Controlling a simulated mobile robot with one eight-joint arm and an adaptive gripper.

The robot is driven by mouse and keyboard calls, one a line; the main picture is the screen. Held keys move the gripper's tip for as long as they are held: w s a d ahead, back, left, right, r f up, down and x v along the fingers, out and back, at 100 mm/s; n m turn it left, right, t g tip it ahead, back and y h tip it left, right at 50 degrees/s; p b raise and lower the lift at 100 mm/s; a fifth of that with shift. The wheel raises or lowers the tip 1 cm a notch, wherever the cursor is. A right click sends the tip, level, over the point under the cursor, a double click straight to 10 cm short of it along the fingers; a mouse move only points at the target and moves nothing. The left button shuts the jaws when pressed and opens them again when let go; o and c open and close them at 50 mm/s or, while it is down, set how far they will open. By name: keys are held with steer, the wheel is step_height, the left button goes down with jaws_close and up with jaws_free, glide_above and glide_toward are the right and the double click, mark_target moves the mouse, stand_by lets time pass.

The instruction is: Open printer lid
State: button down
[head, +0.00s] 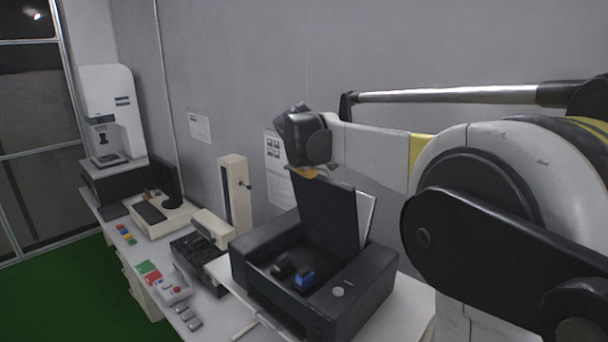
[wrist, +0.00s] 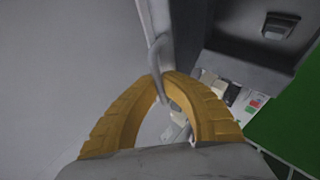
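The black printer (head: 352,303) stands on the white bench. Its lid (head: 326,212) is raised and stands nearly upright, leaving the inside open to view. A blue cartridge (head: 304,279) and a black one (head: 283,266) show inside. My gripper (head: 309,173) is at the top edge of the lid. In the wrist view, the yellow fingers of my gripper (wrist: 163,76) curve together and their tips meet at the grey lid edge (wrist: 157,50). I cannot tell whether a thin part of the lid is pinched between the tips.
A grey wall stands close behind the printer. Left of the printer are a beige upright device (head: 236,196), a control box with buttons (head: 173,290) and a white machine (head: 112,108) at the far end. Green floor (head: 70,285) lies free in front of the bench.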

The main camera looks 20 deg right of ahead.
steer(key=shift+w+d+r, duration=0.15)
steer(key=shift+d, duration=0.3)
steer(key=c, duration=1.6)
jaws_free()
steer(key=shift+o, duration=0.2)
steer(key=v, duration=1.2)
